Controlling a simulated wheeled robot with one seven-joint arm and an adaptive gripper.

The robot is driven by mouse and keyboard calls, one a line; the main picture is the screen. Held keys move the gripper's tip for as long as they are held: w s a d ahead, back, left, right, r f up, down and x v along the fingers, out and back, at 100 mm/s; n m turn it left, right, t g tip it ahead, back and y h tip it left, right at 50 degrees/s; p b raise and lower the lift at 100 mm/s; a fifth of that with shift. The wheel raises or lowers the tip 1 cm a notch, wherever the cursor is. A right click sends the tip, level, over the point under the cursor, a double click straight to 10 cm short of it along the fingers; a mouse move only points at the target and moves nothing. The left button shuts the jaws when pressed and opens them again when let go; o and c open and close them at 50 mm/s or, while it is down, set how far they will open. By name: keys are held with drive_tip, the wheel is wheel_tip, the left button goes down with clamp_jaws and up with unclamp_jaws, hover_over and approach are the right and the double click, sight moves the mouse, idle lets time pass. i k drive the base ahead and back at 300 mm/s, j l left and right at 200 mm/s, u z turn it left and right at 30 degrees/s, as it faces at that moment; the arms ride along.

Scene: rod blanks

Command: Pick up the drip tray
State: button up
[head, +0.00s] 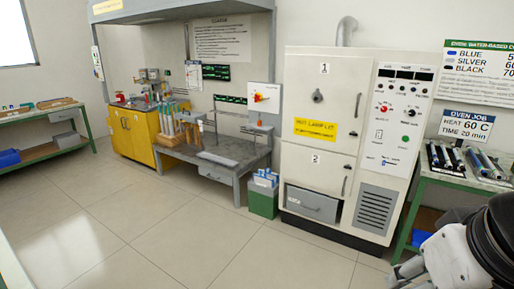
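A shallow, flat grey tray (217,158), which looks like the drip tray, lies near the front edge of the low grey bench (240,150) at centre left. It is small in the head view, and its rim and contents are hard to make out. My arm shows at the bottom right corner, far from the bench. What looks like part of my gripper (402,272) is cut off by the lower picture edge, and its fingers cannot be made out clearly.
A yellow cabinet (132,134) stands left of the bench. A green bin (264,197) and a large white oven (322,135) stand to its right. A green-framed table (468,180) with rod racks is close to my arm. The tiled floor (150,220) before the bench is clear.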

sight(227, 162)
drive_tip(key=i+u, duration=0.2)
drive_tip(key=i, duration=0.6)
drive_tip(key=i+u, duration=0.15)
drive_tip(key=i, duration=0.65)
drive_tip(key=i+l+u, duration=0.2)
drive_tip(key=i, duration=0.6)
drive_tip(key=i+j+u, duration=0.15)
drive_tip(key=i+u, duration=0.15)
drive_tip(key=i, duration=0.8)
drive_tip(key=i+l+u, duration=0.1)
drive_tip(key=i+u, duration=0.15)
drive_tip(key=i, duration=0.9)
drive_tip(key=i+j+z, duration=0.2)
drive_tip(key=i, duration=0.25)
drive_tip(key=i+z, duration=0.15)
drive_tip(key=i, duration=0.3)
